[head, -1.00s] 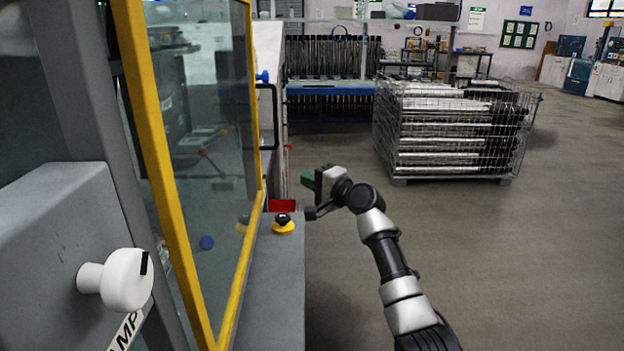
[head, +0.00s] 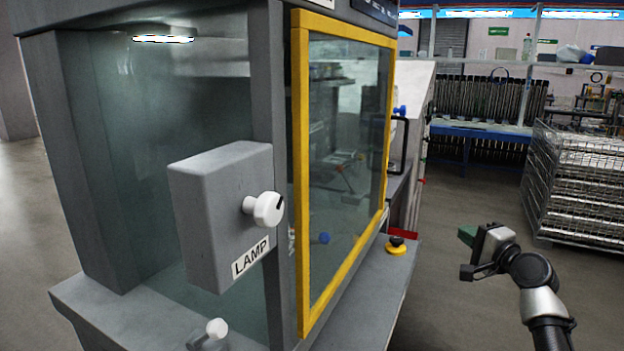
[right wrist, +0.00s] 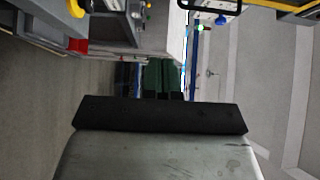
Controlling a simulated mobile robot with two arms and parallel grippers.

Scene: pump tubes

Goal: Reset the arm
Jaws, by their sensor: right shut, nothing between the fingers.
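My right arm comes in at the lower right of the head view. Its gripper (head: 466,255) is shut and empty, held in free air to the right of the machine's ledge. Its green fingertips also show in the right wrist view (right wrist: 161,78), close together, beyond the black gripper body. My left gripper does not show in the head view.
A grey machine (head: 70,130) with a yellow-framed door (head: 302,180) fills the left and middle. A LAMP box (head: 225,215) with a white knob (head: 265,208) sticks out. A yellow-black button (head: 396,247) sits on the ledge. A wire cage (head: 580,190) stands right.

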